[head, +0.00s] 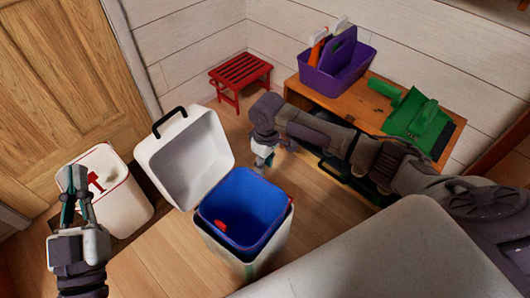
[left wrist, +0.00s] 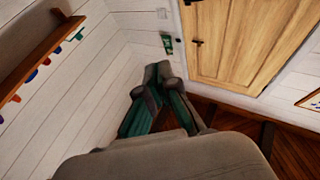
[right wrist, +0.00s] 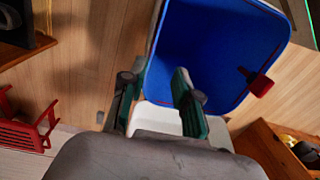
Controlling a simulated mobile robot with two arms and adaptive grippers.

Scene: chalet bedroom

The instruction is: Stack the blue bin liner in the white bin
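The white bin (head: 243,262) stands on the floor with its lid (head: 186,160) open to the left. The blue bin liner (head: 254,199) is in the bin's mouth, open side up, with its rim showing; how deep it sits is hidden. A small red part (head: 221,226) is on its near side. My right gripper (head: 264,160) is open and empty just beyond the liner's far edge. In the right wrist view the liner (right wrist: 215,50) lies beyond the parted fingers (right wrist: 157,95). My left gripper (head: 75,172) is shut and empty at the left (left wrist: 158,75).
A white bin with red trim (head: 125,202) stands behind my left gripper. A red stool (head: 240,72) is by the wall. A wooden bench (head: 300,88) holds a purple caddy (head: 335,70) and green dustpan (head: 415,117). Floor between the stool and bins is clear.

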